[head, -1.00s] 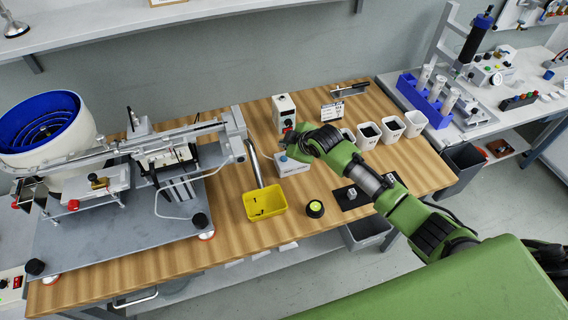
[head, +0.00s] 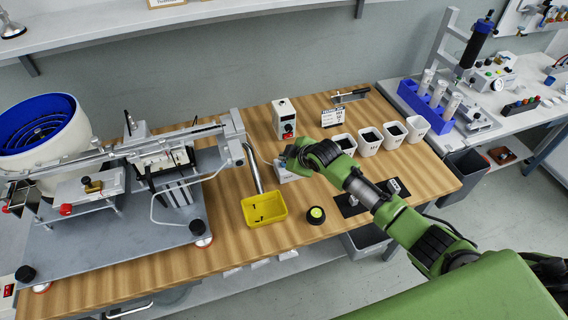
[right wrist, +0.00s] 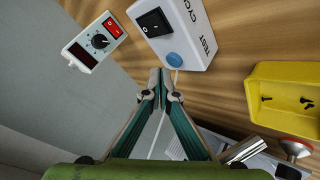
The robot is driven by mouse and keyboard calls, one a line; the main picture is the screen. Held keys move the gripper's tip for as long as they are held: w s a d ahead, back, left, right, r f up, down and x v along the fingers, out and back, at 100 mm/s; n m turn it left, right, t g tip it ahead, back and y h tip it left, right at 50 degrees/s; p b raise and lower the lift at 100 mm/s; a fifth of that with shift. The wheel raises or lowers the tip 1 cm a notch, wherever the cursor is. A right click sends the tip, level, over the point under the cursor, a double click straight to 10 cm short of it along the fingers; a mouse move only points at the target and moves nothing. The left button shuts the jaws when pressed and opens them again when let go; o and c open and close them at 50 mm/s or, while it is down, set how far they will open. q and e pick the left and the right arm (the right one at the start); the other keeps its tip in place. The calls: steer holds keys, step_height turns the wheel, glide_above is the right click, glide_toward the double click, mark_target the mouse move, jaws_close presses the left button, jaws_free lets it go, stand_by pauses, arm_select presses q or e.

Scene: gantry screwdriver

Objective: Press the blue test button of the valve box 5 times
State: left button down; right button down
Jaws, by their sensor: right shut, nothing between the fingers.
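The valve box is white with a blue test button (right wrist: 174,60), a black rocker switch (right wrist: 154,22) and TEST lettering. In the head view the valve box (head: 287,175) sits on the wooden table, largely hidden behind my right gripper (head: 288,159). In the right wrist view my right gripper (right wrist: 161,74) is shut and empty, its fingertips close beside the blue button. I cannot tell whether they touch it. The button does not show in the head view. My left gripper is not in view.
A white control box (head: 284,118) with a red switch and a black knob stands behind. White bins (head: 369,141) stand right. The feeder machine (head: 120,215) fills the left side.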

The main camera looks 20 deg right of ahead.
steer(key=shift+f, duration=0.2)
stand_by(0.6)
steer(key=shift+f, duration=0.25)
steer(key=shift+f+b, duration=0.35)
steer(key=shift+f, duration=0.1)
stand_by(0.9)
steer(key=shift+r+p, duration=0.85)
steer(key=shift+p, duration=0.1)
steer(key=shift+r, duration=0.1)
step_height(320, 180, up, 5)
steer(key=p, duration=0.5)
